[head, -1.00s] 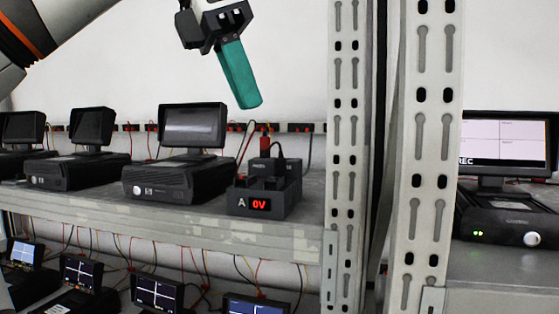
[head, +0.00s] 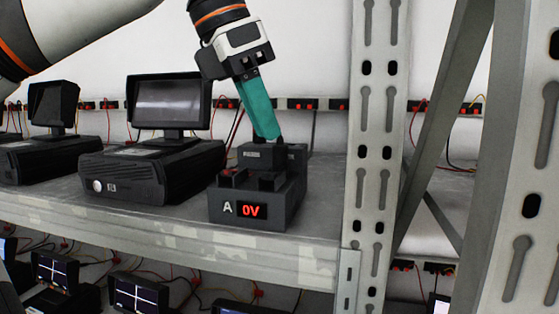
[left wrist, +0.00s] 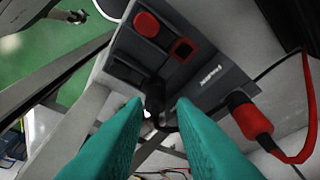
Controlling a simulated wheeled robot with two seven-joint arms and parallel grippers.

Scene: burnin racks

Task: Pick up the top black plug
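The black plug (left wrist: 154,93) sits on the dark box in the left wrist view, with its cable running off behind. It lies in the gap between my fingertips, slightly beyond them. My left gripper (left wrist: 160,101) has its two teal fingers apart and holds nothing. In the head view my left gripper (head: 268,138) comes down over the rear of the dark box (head: 250,190), which shows "A" and a red "0V". There the fingertips mostly hide the plug. My right gripper is in neither view.
The box stands on a grey shelf (head: 190,238), near a perforated upright (head: 376,150) on its right. A black monitor unit (head: 150,170) stands to its left. A red plug (left wrist: 250,118) with a cable is at the right in the left wrist view. More screens sit below.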

